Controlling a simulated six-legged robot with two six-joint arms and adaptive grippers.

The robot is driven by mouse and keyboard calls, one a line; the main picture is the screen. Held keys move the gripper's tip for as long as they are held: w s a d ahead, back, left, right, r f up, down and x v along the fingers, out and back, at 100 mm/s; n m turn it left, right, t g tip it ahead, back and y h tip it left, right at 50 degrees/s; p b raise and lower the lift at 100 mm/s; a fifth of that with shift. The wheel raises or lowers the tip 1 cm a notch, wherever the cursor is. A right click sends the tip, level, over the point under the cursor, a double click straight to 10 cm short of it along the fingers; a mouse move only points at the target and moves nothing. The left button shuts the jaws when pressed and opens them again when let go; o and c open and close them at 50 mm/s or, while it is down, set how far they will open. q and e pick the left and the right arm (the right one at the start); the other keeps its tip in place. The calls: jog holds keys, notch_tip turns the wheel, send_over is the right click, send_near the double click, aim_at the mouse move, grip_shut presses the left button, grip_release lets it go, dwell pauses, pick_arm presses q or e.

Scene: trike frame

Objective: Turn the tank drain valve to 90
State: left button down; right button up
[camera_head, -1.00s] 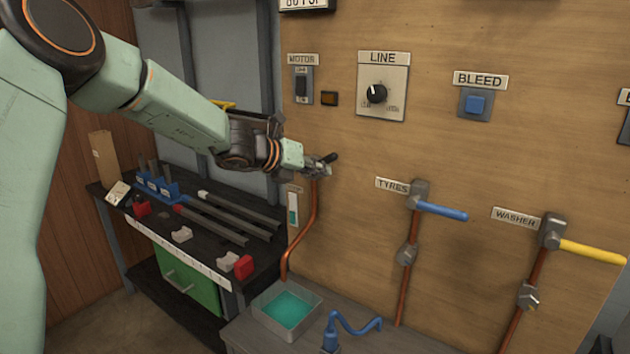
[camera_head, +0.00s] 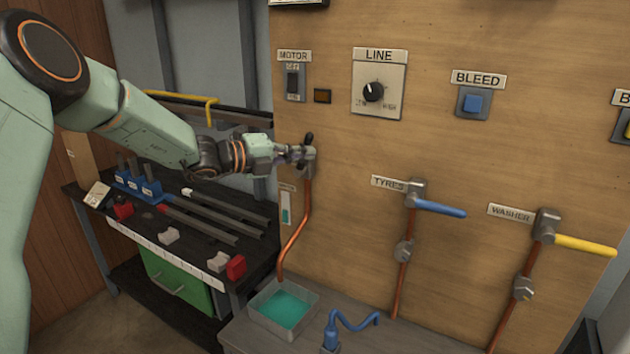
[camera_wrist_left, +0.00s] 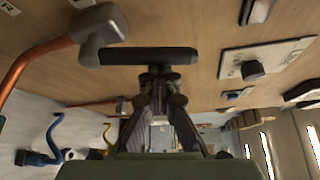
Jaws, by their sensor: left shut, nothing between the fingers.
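The drain valve has a grey body (camera_head: 311,162) on the board, with a copper pipe (camera_head: 303,220) curving down from it. Its black handle (camera_head: 309,139) points nearly straight up in the head view. My left gripper (camera_head: 304,152) is beside the handle's left side, shut and empty. In the left wrist view the black handle (camera_wrist_left: 150,56) lies across just in front of the fingertips (camera_wrist_left: 160,74), with the valve body (camera_wrist_left: 97,30) at its left end. I cannot tell whether the fingers touch the handle. My right gripper is not in view.
A tray (camera_head: 252,308) of teal liquid sits under the pipe. The tyres valve with blue lever (camera_head: 440,208) and the washer valve with yellow lever (camera_head: 585,245) are to the right. The line dial (camera_head: 374,92) is above right. A dark workbench (camera_head: 190,215) stands left.

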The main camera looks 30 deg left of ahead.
pick_arm(q)
jog(key=shift+w+a+r+n+t+h, duration=0.1)
jog(key=shift+a+r+n+t+h, duration=0.1)
jog(key=shift+a+n, duration=0.2)
jog(key=shift+a+r+n+t+h, duration=0.1)
jog(key=shift+a+n+h, duration=0.1)
jog(key=shift+a+n, duration=0.2)
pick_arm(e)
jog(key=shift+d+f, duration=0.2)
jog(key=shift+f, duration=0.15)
pick_arm(q)
jog(key=shift+a+b, duration=0.2)
jog(key=shift+b, duration=0.1)
jog(key=shift+d, duration=0.2)
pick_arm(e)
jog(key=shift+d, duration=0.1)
